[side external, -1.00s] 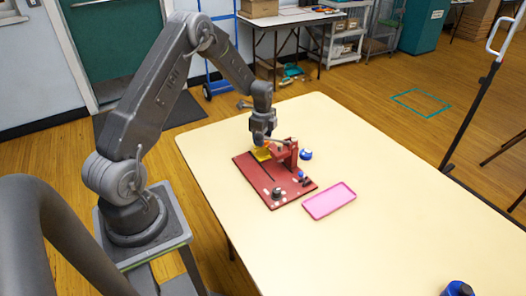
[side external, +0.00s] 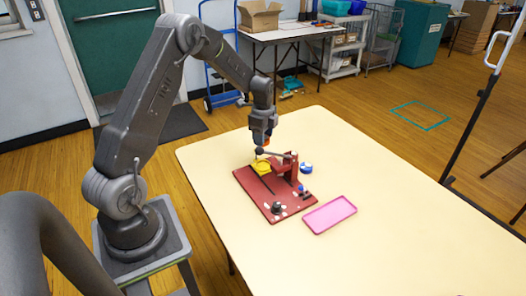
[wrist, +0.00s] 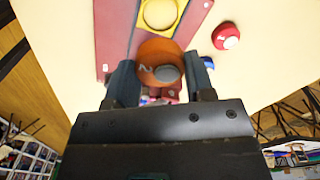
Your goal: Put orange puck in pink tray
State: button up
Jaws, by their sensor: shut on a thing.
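My gripper (side external: 265,143) is shut on the orange puck, above the yellow holder (side external: 262,166) on the red board. In the wrist view, the orange puck (wrist: 157,50) sits between the two fingers of my gripper (wrist: 160,78), with a grey disc and a white mark on its face. The yellow holder (wrist: 160,14) also shows there, apart from the puck. The pink tray (side external: 330,226) lies empty on the table to the right of the red board.
The red board (side external: 254,195) carries a red upright post (side external: 291,165) with an arm, right beside my gripper, and small dark and white parts at its front. The table right of the tray is clear.

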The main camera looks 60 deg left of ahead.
notch_tip(320, 180, up, 8)
jog(key=shift+f, duration=0.1)
jog(key=shift+w+d+r, duration=0.2)
jog(key=shift+w+d, duration=0.05)
jog(key=shift+d, duration=0.25)
jog(key=w+d+m, duration=0.2)
jog(key=w+d, duration=0.1)
jog(key=d, duration=0.4)
jog(key=w+d+m, duration=0.1)
jog(key=w+d, duration=0.2)
jog(key=d, duration=0.4)
jog(key=m, duration=0.3)
send_over(330, 215)
jog(key=shift+f, duration=8.9)
jog(key=shift+f, duration=0.55)
jog(key=shift+f, duration=0.3)
